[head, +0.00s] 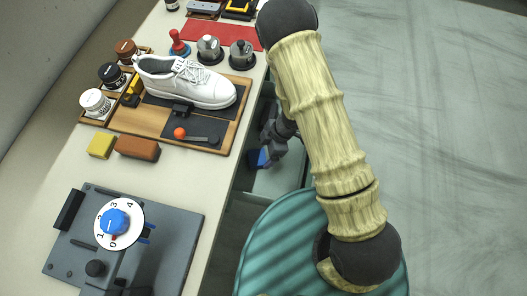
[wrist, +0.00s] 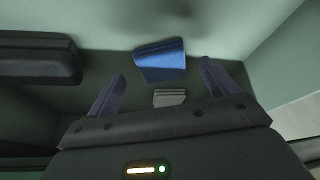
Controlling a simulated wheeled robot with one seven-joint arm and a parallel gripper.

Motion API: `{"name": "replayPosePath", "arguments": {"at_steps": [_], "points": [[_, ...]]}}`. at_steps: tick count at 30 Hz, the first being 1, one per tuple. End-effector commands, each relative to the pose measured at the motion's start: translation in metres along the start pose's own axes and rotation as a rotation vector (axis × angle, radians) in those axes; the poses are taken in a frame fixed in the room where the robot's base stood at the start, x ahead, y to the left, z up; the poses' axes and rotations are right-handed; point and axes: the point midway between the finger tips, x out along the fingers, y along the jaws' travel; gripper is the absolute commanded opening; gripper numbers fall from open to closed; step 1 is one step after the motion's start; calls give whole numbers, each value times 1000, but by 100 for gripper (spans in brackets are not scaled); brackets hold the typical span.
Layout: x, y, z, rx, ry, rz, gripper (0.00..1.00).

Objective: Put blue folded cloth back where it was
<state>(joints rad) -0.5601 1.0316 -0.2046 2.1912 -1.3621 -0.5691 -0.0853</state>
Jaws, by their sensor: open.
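The blue folded cloth (wrist: 160,60) lies inside an open, pale green drawer (head: 287,180) at the side of the bench. In the head view only part of the cloth (head: 257,158) shows, beside my gripper (head: 268,143). In the wrist view my gripper (wrist: 163,72) is open, with one finger on each side of the cloth. Gaps show between the cloth and both fingers; how far below the fingertips it lies is hard to tell.
A small grey stacked piece (wrist: 169,98) lies near the cloth in the drawer. A dark bar, perhaps the drawer handle (wrist: 38,60), is at the left. The bench carries a white shoe (head: 188,82) and a dial fixture (head: 118,222). A green ribbed stool (head: 280,240) stands close by.

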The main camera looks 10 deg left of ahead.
Motion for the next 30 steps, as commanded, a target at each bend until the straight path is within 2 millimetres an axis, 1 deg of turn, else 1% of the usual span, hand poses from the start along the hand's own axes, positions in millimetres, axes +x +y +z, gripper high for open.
{"name": "replayPosePath", "arguments": {"at_steps": [1,6,9,13,15,18,30], "points": [[-13,1,-1,0,1,5,86],[-48,1,-1,0,0,4,86],[-67,1,-1,0,0,4,86],[-85,0,0,0,-1,2,86],[-90,0,0,1,-1,2,86],[-93,0,0,0,-1,0,86],[-92,0,0,0,-1,0,86]]}}
